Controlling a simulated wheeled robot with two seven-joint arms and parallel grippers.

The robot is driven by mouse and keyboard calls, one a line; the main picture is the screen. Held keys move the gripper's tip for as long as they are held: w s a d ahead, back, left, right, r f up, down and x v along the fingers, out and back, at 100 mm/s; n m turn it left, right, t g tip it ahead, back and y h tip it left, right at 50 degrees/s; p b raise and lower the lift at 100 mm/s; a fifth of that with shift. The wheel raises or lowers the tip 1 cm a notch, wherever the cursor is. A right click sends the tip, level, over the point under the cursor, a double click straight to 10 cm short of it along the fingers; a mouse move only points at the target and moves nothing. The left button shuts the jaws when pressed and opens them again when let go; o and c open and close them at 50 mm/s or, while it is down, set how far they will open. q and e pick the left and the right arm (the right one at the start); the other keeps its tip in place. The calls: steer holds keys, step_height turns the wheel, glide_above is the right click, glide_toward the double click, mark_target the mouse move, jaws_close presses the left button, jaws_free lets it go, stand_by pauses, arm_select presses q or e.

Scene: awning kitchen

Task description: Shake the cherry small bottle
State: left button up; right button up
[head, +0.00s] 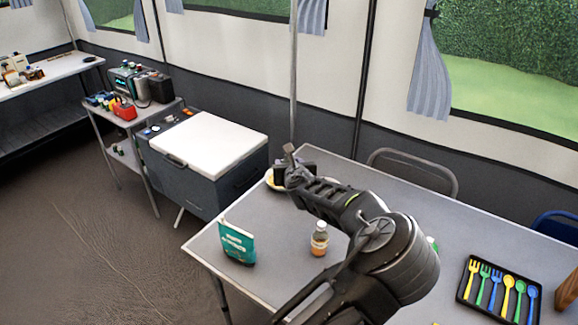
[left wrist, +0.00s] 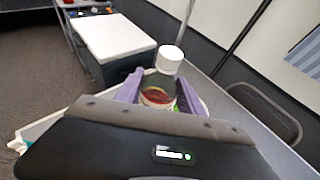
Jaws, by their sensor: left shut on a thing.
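The small bottle (left wrist: 170,62), clear with a white cap and dark red contents, stands between the purple fingers of my left gripper (left wrist: 158,92) in the left wrist view. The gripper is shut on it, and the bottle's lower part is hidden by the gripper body. In the head view my left gripper (head: 292,172) is over the far left part of the grey table (head: 290,262); the held bottle cannot be made out clearly there. My right gripper is not in view.
Another small bottle (head: 319,239) with orange contents stands on the table beside my arm. A teal packet (head: 237,243) stands near the left edge. A black tray (head: 498,290) of coloured cutlery lies at right. A plate (head: 270,181) is partly hidden behind my gripper. A chair (head: 418,168) stands behind.

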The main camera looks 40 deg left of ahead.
arm_select(q)
step_height(320, 180, up, 2)
steer(key=shift+r+p, duration=0.25)
steer(key=shift+p, duration=0.1)
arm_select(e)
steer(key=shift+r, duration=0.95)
arm_select(q)
step_height(320, 180, down, 5)
steer(key=b, duration=0.4)
steer(key=shift+f, duration=0.2)
steer(key=shift+r, duration=0.2)
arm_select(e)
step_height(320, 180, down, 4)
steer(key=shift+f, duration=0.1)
arm_select(q)
step_height(320, 180, up, 5)
steer(key=p, duration=0.3)
steer(key=shift+p, duration=0.35)
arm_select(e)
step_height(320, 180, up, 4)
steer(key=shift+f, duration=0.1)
